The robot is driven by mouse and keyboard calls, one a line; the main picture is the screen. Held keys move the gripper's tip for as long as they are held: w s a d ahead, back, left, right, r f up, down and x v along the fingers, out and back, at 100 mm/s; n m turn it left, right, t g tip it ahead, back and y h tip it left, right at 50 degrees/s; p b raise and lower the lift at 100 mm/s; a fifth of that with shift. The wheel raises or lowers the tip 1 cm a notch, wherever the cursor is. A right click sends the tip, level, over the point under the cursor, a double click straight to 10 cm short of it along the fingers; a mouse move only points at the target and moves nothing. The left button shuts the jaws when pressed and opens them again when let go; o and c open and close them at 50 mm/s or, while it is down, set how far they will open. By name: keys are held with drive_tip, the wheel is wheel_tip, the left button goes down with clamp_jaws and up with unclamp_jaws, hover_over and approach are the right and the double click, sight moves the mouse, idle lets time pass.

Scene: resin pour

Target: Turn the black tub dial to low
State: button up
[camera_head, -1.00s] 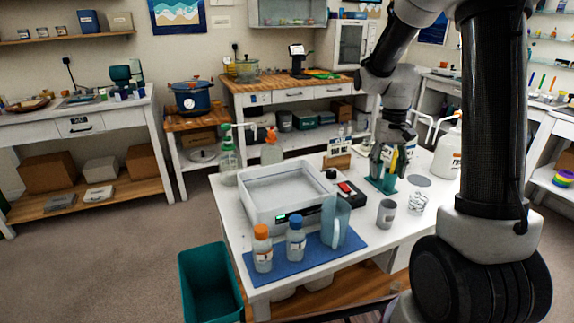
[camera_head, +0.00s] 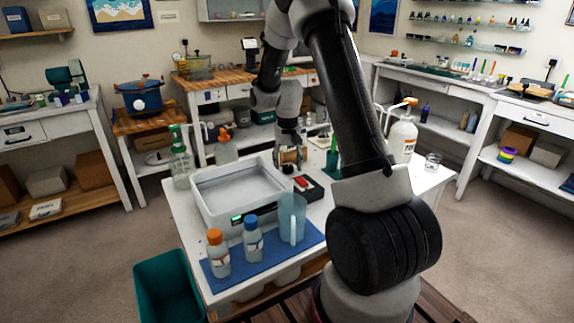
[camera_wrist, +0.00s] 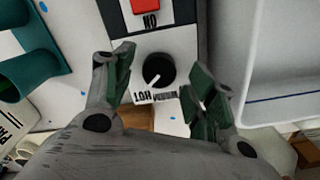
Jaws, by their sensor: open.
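The black round dial (camera_wrist: 159,71) sits on a control panel (camera_wrist: 180,42) in the wrist view. Its white pointer mark points to the lower left, toward the "HOT" label (camera_wrist: 142,96), which reads upside down. A label partly hidden by a finger is right of it. My gripper (camera_wrist: 160,78) is open, with one finger on each side of the dial and gaps between. In the head view my gripper (camera_head: 290,163) hangs over the panel's far end and hides the dial. The white tub (camera_head: 207,203) is left of it.
A red switch (camera_wrist: 146,4) marked "ON" is beside the dial. A blue mat (camera_head: 232,272) holds two capped bottles and a jug (camera_head: 291,216). A green holder (camera_head: 333,164) stands right of my gripper. A white pump bottle (camera_head: 402,137) is further right.

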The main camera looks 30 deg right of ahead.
drive_tip(key=shift+f, duration=0.4)
drive_tip(key=c, duration=1.1)
drive_tip(key=shift+o, duration=0.2)
